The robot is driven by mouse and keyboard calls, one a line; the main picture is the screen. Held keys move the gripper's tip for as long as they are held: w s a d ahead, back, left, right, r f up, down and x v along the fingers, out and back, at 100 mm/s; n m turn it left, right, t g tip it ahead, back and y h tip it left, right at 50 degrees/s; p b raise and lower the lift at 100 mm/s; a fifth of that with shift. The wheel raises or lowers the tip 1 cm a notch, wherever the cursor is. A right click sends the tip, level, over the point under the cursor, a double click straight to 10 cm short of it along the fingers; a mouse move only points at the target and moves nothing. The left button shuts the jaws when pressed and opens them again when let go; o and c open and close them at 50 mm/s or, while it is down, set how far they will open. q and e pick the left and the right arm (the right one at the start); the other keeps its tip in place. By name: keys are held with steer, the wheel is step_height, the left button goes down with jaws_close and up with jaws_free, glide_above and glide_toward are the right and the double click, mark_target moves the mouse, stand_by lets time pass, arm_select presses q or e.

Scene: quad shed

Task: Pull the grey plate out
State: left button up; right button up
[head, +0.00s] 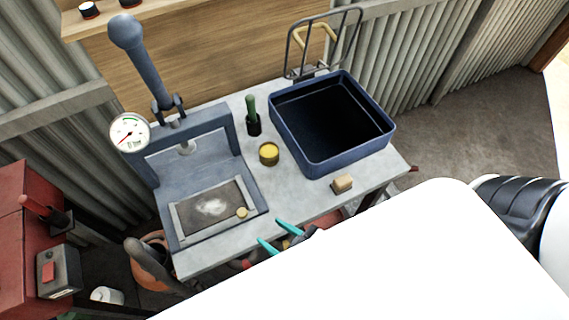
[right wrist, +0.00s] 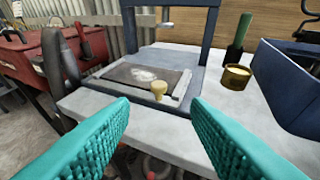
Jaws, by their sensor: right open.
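The grey plate (head: 208,220) lies flat in the base of a blue-grey press (head: 180,171), with a pale powdery patch on its top. It also shows in the right wrist view (right wrist: 125,73). A small brass knob (head: 242,213) stands at its front right corner; the knob (right wrist: 159,89) shows between my fingertips in the right wrist view, beyond them. My right gripper (head: 278,236) has teal fingers, spread apart and empty, in front of the bench edge. The fingers (right wrist: 162,112) do not touch the plate or knob. My left gripper is not in view.
On the bench (head: 300,205) stand a deep blue tray (head: 335,160), a yellow-topped tin (head: 269,154), a green-handled tool (head: 252,113) and a tan block (head: 342,184). A press lever (head: 140,58) rises above. A red cabinet (head: 22,240) stands at the left.

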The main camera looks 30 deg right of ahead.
steer(key=shift+v, duration=1.25)
steer(key=s+d+f+g+h, duration=0.1)
steer(key=s+d+f+g, duration=0.15)
steer(key=f, duration=1.05)
steer(key=s+d+f+g+h, duration=0.1)
steer(key=s+d+f+g, duration=0.15)
steer(key=f, duration=0.95)
steer(key=s+d+f+g+h, duration=0.1)
steer(key=s+d+f+g, duration=0.2)
steer(key=f, duration=1)
steer(key=s+d+f+m+g+h, duration=0.1)
steer(key=s+d+f+g, duration=0.2)
steer(key=s+f, duration=0.5)
steer(key=shift+d+f+m+g+h+b, duration=0.2)
steer(key=shift+d+m+g+h+b, duration=0.15)
steer(key=shift+d, duration=0.5)
steer(key=shift+s, duration=0.1)
